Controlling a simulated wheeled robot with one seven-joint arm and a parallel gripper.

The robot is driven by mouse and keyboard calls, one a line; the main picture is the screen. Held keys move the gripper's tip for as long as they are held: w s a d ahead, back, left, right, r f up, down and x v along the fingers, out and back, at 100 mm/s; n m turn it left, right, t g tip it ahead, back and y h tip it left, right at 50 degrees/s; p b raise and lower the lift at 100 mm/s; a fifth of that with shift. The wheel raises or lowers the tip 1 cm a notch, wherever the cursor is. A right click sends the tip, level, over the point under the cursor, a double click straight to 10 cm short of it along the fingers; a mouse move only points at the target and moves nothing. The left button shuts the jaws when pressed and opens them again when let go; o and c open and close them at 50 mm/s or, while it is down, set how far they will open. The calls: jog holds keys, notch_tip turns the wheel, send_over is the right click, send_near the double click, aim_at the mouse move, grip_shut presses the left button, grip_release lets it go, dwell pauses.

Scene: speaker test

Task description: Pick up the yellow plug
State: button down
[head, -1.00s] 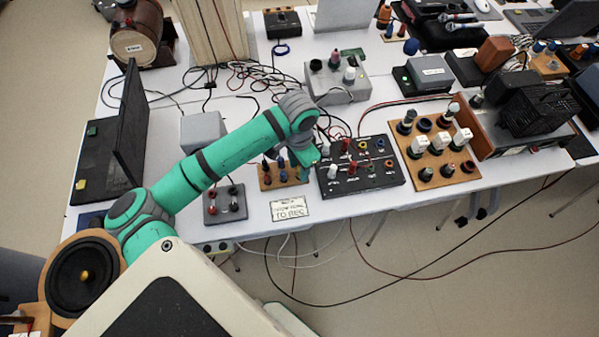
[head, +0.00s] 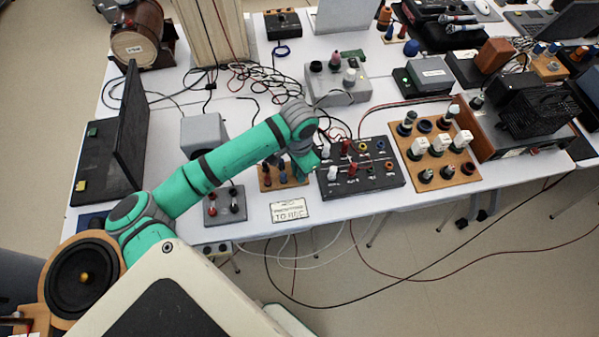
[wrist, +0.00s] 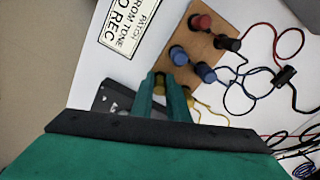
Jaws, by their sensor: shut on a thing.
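A thin yellow cable (wrist: 195,110) shows just right of the fingers. In the head view my arm reaches over the table to the gap between the small wooden board (head: 270,186) and the black patch panel (head: 362,187); the plug is not distinct there.
The wooden board holds red, black and blue plugs (wrist: 205,72) close by. A paper sign (head: 289,210) lies at the table's front edge. A grey box (head: 203,132) stands behind my forearm. A larger board with white-topped plugs (head: 462,180) is at the right. Loose cables cover the back.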

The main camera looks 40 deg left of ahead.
notch_tip(320, 180, up, 18)
dwell(0.5)
dwell(0.3)
notch_tip(320, 180, up, 4)
jog(key=shift+f, duration=0.1)
dwell(0.5)
